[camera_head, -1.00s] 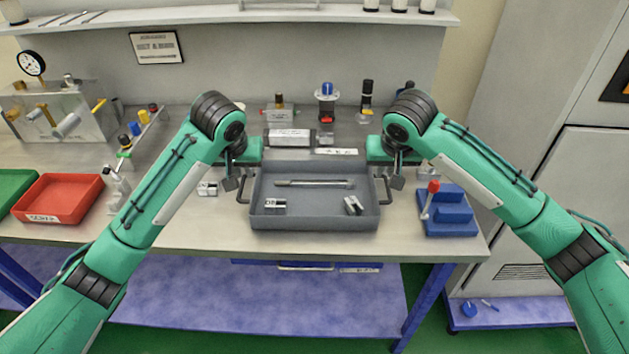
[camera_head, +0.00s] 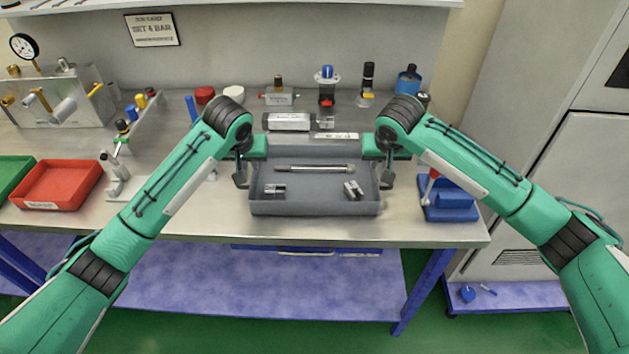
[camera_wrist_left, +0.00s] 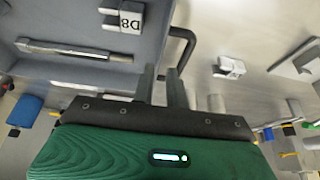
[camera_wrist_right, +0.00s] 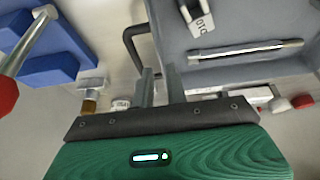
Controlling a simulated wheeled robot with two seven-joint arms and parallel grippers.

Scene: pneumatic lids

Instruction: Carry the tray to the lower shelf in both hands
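The grey tray (camera_head: 315,207) sits on the bench. In it are a metal rod (camera_head: 315,168) and two small labelled blocks (camera_head: 275,190) (camera_head: 352,190). My left gripper (camera_head: 241,178) is at the tray's left side; its fingers (camera_wrist_left: 160,85) stand a narrow gap apart beside the dark left handle (camera_wrist_left: 188,48). My right gripper (camera_head: 388,177) is at the right side, its fingers (camera_wrist_right: 160,85) likewise slightly apart beside the right handle (camera_wrist_right: 128,45). I see no handle clearly between either pair of fingers; parts of both handles are hidden.
A blue fixture with a red knob (camera_head: 450,205) stands close to the right of the tray, and a red bin (camera_head: 57,185) is far left. Fittings and bottles line the back. The blue lower shelf (camera_head: 250,285) under the bench looks clear in front.

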